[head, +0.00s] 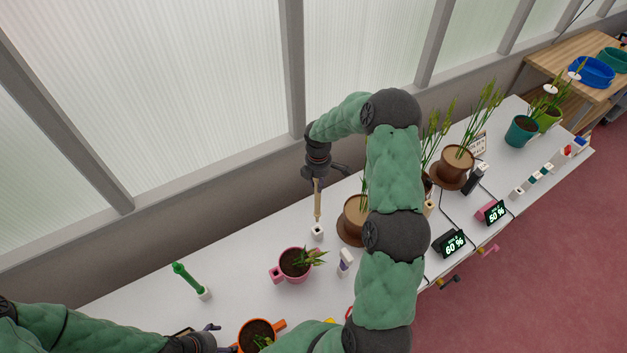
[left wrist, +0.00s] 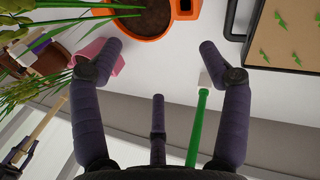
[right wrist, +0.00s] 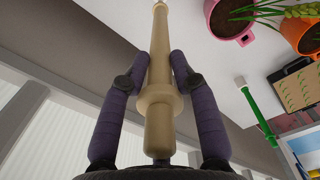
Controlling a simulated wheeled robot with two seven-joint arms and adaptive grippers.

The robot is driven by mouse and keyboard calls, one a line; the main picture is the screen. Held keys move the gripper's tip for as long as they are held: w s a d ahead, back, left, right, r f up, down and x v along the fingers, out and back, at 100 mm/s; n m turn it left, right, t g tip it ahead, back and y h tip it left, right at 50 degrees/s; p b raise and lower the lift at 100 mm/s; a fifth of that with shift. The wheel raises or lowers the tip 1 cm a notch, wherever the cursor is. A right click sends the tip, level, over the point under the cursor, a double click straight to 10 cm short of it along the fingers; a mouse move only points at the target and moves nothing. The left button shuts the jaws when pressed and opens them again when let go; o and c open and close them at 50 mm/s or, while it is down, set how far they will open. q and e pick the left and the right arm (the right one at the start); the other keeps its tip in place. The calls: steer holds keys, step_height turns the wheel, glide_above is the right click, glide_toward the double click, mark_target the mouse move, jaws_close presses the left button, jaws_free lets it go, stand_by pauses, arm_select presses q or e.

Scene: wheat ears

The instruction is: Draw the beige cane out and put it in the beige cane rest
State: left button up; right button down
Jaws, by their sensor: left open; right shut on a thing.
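My right gripper (head: 318,178) is shut on the beige cane (head: 317,202), which hangs nearly upright with its thin end down. The cane also fills the middle of the right wrist view (right wrist: 158,65), between the fingers. Its lower end is just above or at a small white block (head: 317,233) on the table; I cannot tell whether they touch. Whether this block is the beige cane rest is not clear. My left gripper (left wrist: 160,50) is open and empty at the lower left of the table.
A pink pot (head: 283,272) and an orange pot (head: 245,332) stand near the front. A brown pot (head: 351,222) is right of the held cane, partly behind my right arm. Wheat pots and number displays (head: 453,243) fill the right side. Bare table lies between the white blocks.

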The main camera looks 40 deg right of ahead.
steer(key=shift+s+r, duration=0.1)
steer(key=shift+s, duration=0.05)
steer(key=b, duration=0.5)
glide_above(318, 203)
step_height(318, 203, down, 6)
steer(key=shift+w+d, duration=0.35)
steer(key=shift+w, duration=0.05)
steer(key=shift+f+b, duration=2.4)
steer(key=shift+f, duration=0.85)
stand_by(0.6)
steer(key=c, duration=0.9)
jaws_free()
steer(key=shift+o, duration=0.2)
step_height(318, 203, up, 12)
